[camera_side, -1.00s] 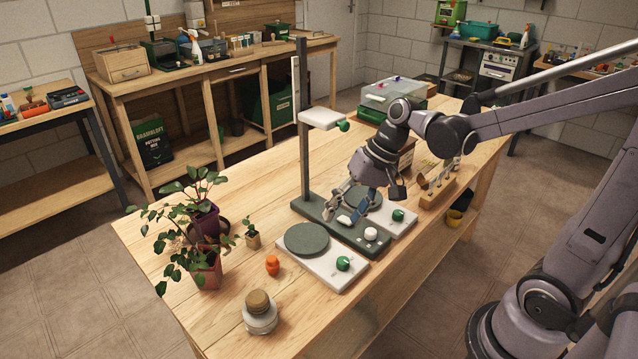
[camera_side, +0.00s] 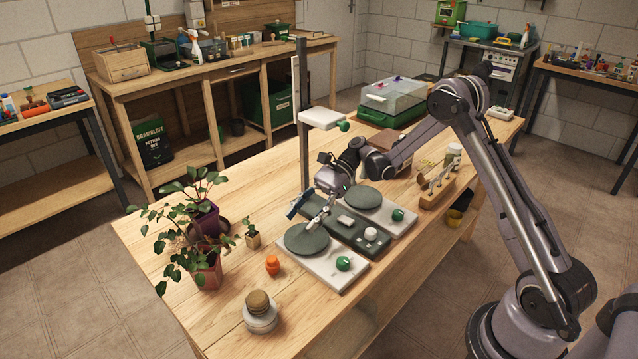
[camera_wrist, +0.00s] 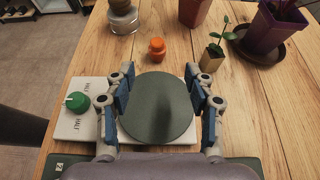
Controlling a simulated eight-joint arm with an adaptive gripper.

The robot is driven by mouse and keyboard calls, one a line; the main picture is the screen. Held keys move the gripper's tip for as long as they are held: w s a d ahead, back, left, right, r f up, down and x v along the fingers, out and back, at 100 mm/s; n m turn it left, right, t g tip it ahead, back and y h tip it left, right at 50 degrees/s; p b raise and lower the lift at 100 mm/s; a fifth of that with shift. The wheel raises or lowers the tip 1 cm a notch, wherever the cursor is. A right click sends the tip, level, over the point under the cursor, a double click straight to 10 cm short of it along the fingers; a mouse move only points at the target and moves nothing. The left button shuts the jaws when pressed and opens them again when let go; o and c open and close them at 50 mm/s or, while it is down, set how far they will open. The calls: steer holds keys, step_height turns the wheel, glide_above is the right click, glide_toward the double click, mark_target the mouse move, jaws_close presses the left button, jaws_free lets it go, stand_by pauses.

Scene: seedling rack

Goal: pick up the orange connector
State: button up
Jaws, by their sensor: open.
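The orange connector (camera_side: 272,265) is a small, rounded, ridged piece standing on the wooden table, left of the nearer white plate unit in the side view. In the wrist view the connector (camera_wrist: 157,49) stands beyond the dark round plate, fully visible. My gripper (camera_side: 306,211) is above the nearer round plate (camera_side: 306,239) in the side view, apart from the connector. In the wrist view my gripper (camera_wrist: 162,82) has its two blue-padded fingers spread wide with nothing between them but the view of the plate below.
Potted plants (camera_side: 206,268) stand left of the connector, with a small seedling pot (camera_side: 252,239) behind it. A cork-topped jar (camera_side: 260,312) stands in front. A green knob (camera_wrist: 77,102) and an upright post (camera_side: 304,130) are near my gripper. Bare wood surrounds the connector.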

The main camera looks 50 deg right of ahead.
mark_target(274, 256)
steer(key=shift+w+d+f+m+y, duration=0.15)
steer(key=shift+f+m+y, duration=0.15)
steer(key=shift+f+m, duration=0.3)
steer(key=x, duration=1.1)
steer(key=shift+s+r, duration=0.15)
steer(key=shift+s, duration=0.1)
steer(key=c, duration=0.9)
